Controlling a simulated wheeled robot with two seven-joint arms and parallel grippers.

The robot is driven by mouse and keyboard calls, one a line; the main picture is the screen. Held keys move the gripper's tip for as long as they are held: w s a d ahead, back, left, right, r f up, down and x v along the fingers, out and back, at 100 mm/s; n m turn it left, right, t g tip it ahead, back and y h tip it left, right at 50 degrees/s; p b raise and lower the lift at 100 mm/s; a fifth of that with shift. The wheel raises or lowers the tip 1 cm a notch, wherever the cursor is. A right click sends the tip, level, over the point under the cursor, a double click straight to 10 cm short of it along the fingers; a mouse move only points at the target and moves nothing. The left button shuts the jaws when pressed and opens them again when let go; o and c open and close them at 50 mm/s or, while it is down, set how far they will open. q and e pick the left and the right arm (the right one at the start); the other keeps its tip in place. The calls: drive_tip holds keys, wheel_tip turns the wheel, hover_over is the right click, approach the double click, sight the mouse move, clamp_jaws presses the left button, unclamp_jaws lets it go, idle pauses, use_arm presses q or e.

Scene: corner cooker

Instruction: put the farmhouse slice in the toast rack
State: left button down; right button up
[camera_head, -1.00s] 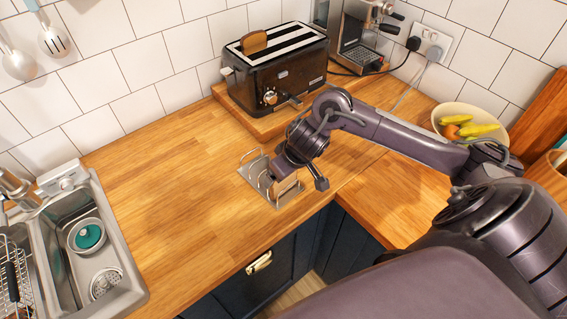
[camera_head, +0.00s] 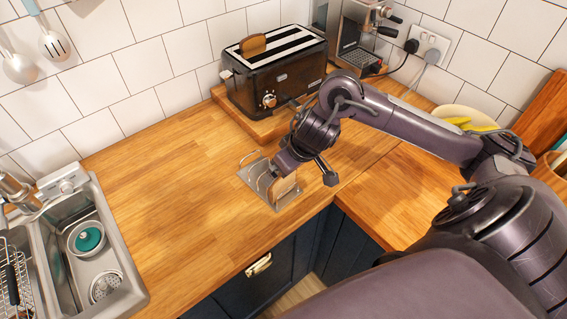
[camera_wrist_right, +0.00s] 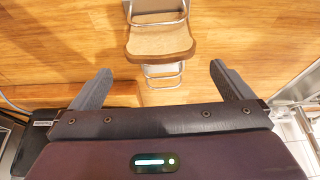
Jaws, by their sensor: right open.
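The toast rack (camera_head: 256,177), a metal plate with wire loops, stands on the wooden counter. A slice of bread with a brown crust (camera_head: 284,187) stands in it at the near right end. In the right wrist view the slice (camera_wrist_right: 160,41) shows between wire loops, with its crust edge towards me. My right gripper (camera_wrist_right: 160,67) is open and empty; its fingers are spread wide to either side, apart from the slice. In the head view it is just above the rack and partly hides it. A second brown slice (camera_head: 254,45) sticks up from the toaster. My left gripper is not in view.
The black toaster (camera_head: 275,80) stands on a wooden board behind the rack. A coffee machine (camera_head: 352,42) is at the back, a fruit bowl (camera_head: 462,112) is partly behind my right arm, and a sink (camera_head: 125,270) is at left. The counter left of the rack is clear.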

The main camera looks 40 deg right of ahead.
drive_tip(key=p+v, duration=0.1)
drive_tip(key=v, duration=0.6)
idle(0.4)
